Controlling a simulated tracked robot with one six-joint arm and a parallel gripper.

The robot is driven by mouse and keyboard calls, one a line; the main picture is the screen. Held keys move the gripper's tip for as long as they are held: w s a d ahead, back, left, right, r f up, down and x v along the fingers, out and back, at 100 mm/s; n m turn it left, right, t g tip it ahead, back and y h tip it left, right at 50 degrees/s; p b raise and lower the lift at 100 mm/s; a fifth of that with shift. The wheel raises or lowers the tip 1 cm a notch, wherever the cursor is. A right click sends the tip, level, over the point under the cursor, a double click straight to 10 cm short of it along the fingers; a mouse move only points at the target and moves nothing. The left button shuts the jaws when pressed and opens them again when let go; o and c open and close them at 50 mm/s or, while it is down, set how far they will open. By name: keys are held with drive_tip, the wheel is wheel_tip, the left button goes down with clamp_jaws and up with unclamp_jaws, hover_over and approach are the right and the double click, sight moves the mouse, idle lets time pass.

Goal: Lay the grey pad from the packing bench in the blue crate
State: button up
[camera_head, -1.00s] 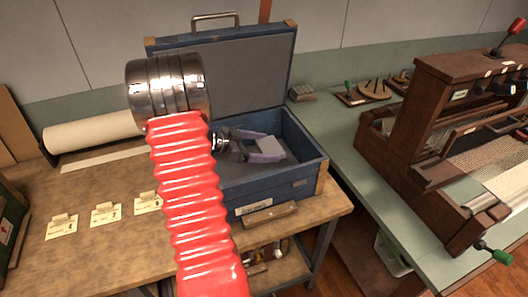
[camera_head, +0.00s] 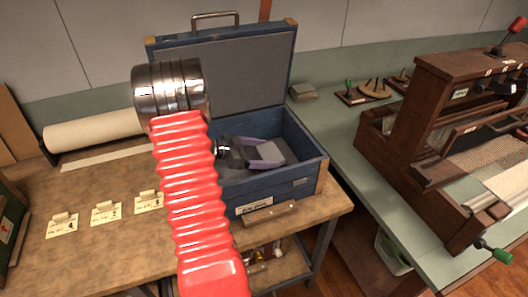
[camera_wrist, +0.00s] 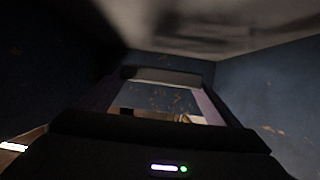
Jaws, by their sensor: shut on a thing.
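The blue crate (camera_head: 285,189) stands on the packing bench (camera_head: 112,250) with its grey-lined lid raised at the back. My gripper (camera_head: 276,155) reaches down inside the crate, its purple fingers shut on the grey pad (camera_head: 268,151). The pad is low in the crate and in shadow. In the wrist view the pad (camera_wrist: 160,76) shows as a thin grey edge between the fingertips, with blue crate walls on both sides. I cannot tell whether the pad touches the crate floor. My red arm hides the crate's left part.
Several labelled cards (camera_head: 106,213) lie on the bench at the left, with a paper roll (camera_head: 95,131) behind. A wooden loom (camera_head: 440,130) stands on the green table (camera_head: 345,140) at the right. The crate's walls surround my gripper closely.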

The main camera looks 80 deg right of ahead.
drive_tip(key=o, duration=0.9)
drive_tip(key=shift+r, duration=0.5)
drive_tip(key=v, duration=0.7)
drive_tip(key=shift+w+r, duration=0.15)
drive_tip(key=shift+w, duration=0.1)
drive_tip(key=shift+s, duration=0.1)
